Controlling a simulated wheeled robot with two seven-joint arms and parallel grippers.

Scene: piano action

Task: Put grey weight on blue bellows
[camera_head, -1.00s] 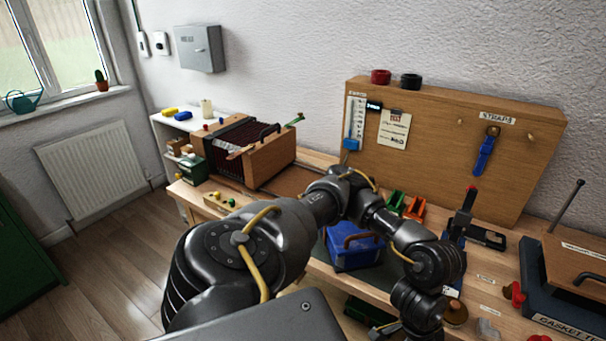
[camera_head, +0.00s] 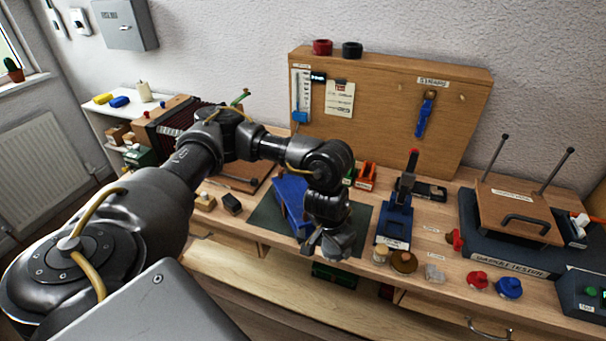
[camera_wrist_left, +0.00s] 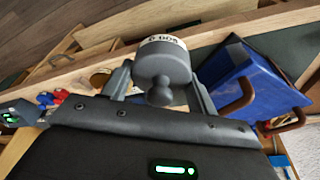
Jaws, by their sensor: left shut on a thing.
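The grey weight (camera_wrist_left: 163,66), a round piece with a knob and a white label, is held between the two fingers of my left gripper (camera_wrist_left: 160,84) in the left wrist view. In the head view my left gripper (camera_head: 336,240) points down beside the front right of the blue bellows, and the weight is hard to make out there. The blue bellows (camera_head: 291,203) lies on a dark mat, partly hidden by my arm. In the left wrist view the bellows (camera_wrist_left: 240,80) with its brown handles is right of the weight, apart from it. My right gripper is not in view.
A blue press-like tool (camera_head: 396,218) stands right of the mat (camera_head: 266,212). A small jar and a brown round piece (camera_head: 404,261) sit near the bench's front edge. A large wooden-topped press (camera_head: 515,212) stands farther right. A pegboard (camera_head: 385,125) rises behind.

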